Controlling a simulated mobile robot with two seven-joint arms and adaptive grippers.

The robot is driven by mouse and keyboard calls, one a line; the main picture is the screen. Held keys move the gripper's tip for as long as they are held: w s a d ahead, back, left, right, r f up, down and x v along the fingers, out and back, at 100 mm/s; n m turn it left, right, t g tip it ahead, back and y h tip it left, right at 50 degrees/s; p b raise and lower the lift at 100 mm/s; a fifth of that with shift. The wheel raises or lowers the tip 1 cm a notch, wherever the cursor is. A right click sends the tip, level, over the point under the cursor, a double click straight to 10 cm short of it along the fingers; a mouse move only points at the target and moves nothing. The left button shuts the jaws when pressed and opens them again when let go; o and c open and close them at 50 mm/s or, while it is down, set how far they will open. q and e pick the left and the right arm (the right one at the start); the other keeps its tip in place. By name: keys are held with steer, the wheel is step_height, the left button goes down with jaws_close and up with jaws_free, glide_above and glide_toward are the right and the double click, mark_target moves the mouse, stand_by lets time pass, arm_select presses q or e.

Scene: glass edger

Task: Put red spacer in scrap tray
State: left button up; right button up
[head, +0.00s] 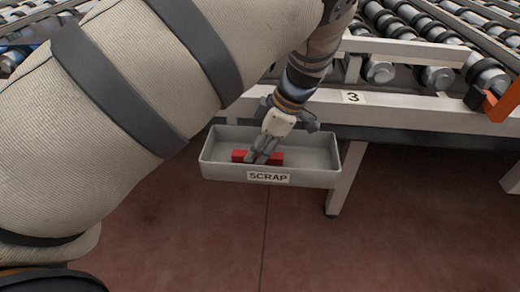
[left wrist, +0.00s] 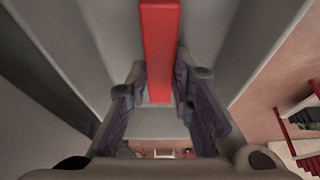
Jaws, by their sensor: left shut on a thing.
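The red spacer (head: 277,158) is a red bar inside the grey scrap tray (head: 222,171), low and close to its front wall. The tray has a "SCRAP" label on its front. In the left wrist view the spacer (left wrist: 160,50) runs from the top edge down between the fingers of my left gripper (left wrist: 160,95). I cannot tell whether the spacer touches the tray floor. My right gripper is not in view.
The tray hangs at the front of a white conveyor frame (head: 405,107) marked "3", with rollers (head: 437,78) above. A frame leg (head: 345,180) stands at the tray's right. An orange part (head: 498,101) is at the right. The red-brown floor (head: 410,235) in front is clear.

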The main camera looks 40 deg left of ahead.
arm_select(q)
steer(key=shift+f, duration=0.15)
steer(key=shift+f, duration=0.15)
steer(key=o, duration=0.9)
steer(key=shift+o, duration=0.2)
steer(key=v, duration=1.2)
steer(key=shift+r, duration=0.25)
steer(key=shift+a, duration=0.1)
